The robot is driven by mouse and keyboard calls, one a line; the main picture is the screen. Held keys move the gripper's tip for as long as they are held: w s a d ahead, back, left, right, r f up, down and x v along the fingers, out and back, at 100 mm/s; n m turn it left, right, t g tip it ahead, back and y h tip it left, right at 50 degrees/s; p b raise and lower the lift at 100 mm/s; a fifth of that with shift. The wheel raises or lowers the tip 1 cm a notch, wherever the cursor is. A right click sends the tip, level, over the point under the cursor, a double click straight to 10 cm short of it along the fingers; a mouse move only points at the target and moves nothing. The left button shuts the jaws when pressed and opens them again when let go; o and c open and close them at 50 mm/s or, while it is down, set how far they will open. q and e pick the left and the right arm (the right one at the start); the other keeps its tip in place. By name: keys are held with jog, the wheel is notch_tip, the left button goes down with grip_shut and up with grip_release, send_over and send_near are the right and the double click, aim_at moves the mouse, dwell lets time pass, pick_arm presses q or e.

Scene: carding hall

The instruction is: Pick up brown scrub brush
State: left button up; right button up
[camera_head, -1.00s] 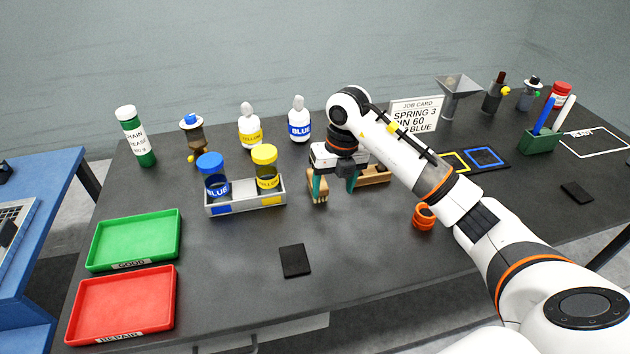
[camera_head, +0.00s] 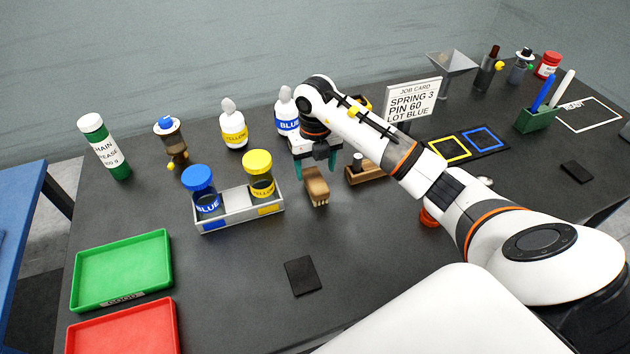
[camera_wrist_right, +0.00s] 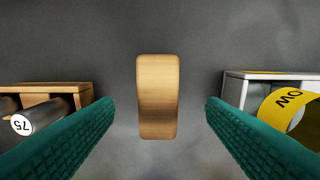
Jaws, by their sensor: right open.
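The brown scrub brush (camera_head: 316,186) lies on the dark table, right of the jar tray, its pale bristles toward the front. In the right wrist view its wooden back (camera_wrist_right: 158,97) stands centred between the two green fingers, with a gap on each side. My right gripper (camera_head: 318,160) is open and empty, just behind and above the brush in the head view. The wrist view also shows the open right gripper (camera_wrist_right: 160,120). My left gripper is not in view.
A grey tray (camera_head: 238,208) with blue-lidded and yellow-lidded jars stands left of the brush. A wooden block (camera_head: 366,175) with a pin stands close on its right. Bottles (camera_head: 234,126) stand behind. A black pad (camera_head: 302,276) lies in front, with clear table around it.

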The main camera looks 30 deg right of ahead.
aim_at(316, 180)
jog(key=shift+f, duration=0.55)
jog(key=shift+w+f, duration=0.2)
jog(key=shift+f, duration=0.05)
jog(key=shift+f+p, duration=0.35)
jog(key=shift+f, duration=0.05)
notch_tip(316, 180, down, 4)
jog(key=shift+d+r+p, duration=0.15)
jog(key=shift+r+p, duration=0.05)
jog(key=shift+p, duration=0.45)
jog(key=shift+f, duration=0.4)
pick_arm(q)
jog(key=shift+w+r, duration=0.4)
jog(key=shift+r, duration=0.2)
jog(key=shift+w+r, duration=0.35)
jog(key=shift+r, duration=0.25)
pick_arm(e)
jog(key=c, duration=1.1)
notch_tip(316, 180, up, 9)
jog(key=shift+w+f+b, duration=0.1)
jog(key=shift+b, duration=0.95)
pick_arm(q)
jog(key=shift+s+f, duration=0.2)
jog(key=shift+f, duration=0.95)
pick_arm(e)
jog(key=shift+r, duration=0.65)
